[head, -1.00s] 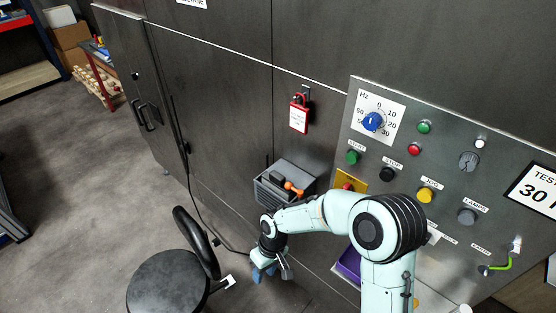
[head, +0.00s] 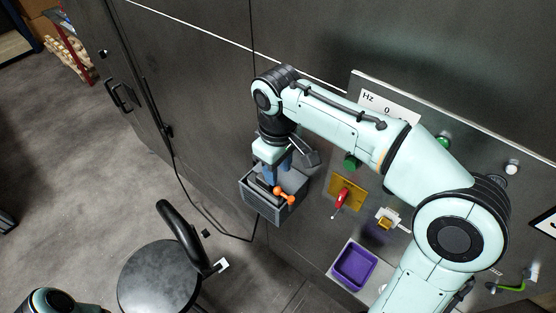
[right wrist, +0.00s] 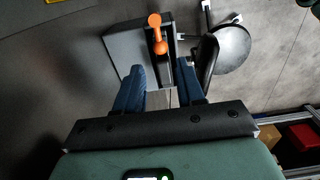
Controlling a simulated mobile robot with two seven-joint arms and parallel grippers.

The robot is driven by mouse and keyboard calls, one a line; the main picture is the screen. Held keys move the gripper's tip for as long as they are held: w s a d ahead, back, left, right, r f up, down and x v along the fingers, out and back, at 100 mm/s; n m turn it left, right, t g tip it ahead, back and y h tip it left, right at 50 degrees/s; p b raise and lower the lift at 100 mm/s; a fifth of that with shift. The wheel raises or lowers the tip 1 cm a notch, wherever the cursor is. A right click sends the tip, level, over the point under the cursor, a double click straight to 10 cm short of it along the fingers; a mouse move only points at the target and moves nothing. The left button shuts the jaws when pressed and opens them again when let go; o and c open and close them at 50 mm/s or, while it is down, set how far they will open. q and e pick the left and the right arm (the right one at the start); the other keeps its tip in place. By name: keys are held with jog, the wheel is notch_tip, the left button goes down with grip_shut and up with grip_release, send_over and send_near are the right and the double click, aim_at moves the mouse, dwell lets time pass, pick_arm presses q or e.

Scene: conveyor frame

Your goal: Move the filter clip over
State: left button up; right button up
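My right gripper (head: 279,174) hangs over the grey bin (head: 257,203) on the cabinet front, its blue fingers pointing down. An orange-handled tool (head: 285,196) and dark items lie in the bin; the orange part also shows in the right wrist view (right wrist: 158,36), just beyond the fingertips. I cannot surely identify the filter clip; a small white-and-yellow fitting (head: 389,218) sits on the panel. My left gripper is not in view.
A purple-lined tray (head: 354,266) sits low on the panel. A yellow plate with a red-handled part (head: 342,200) is to the bin's right. A black stool (head: 160,278) stands on the floor at lower left. A dark cable hangs beside the bin.

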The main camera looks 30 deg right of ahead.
aim_at(278, 188)
notch_tip(278, 188, down, 6)
jog(key=b, duration=0.4)
jog(key=shift+s+f, duration=0.15)
jog(key=shift+f, duration=0.5)
jog(key=shift+r, duration=0.1)
jog(key=c, duration=0.6)
jog(key=n, duration=0.1)
jog(key=a+n, duration=0.1)
jog(key=n, duration=0.1)
jog(key=shift+s, duration=0.15)
jog(key=n, duration=0.2)
jog(key=s+a+n, duration=0.1)
jog(key=n, duration=0.1)
jog(key=shift+s+n, duration=0.1)
jog(key=shift+n, duration=0.2)
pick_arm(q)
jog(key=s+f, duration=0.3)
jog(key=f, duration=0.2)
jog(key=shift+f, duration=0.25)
pick_arm(e)
jog(key=s+n, duration=0.1)
jog(key=n, duration=0.2)
jog(key=s+n, duration=0.1)
jog(key=n, duration=0.3)
jog(key=s+n, duration=0.1)
jog(key=n, duration=0.3)
jog(key=shift+s, duration=0.3)
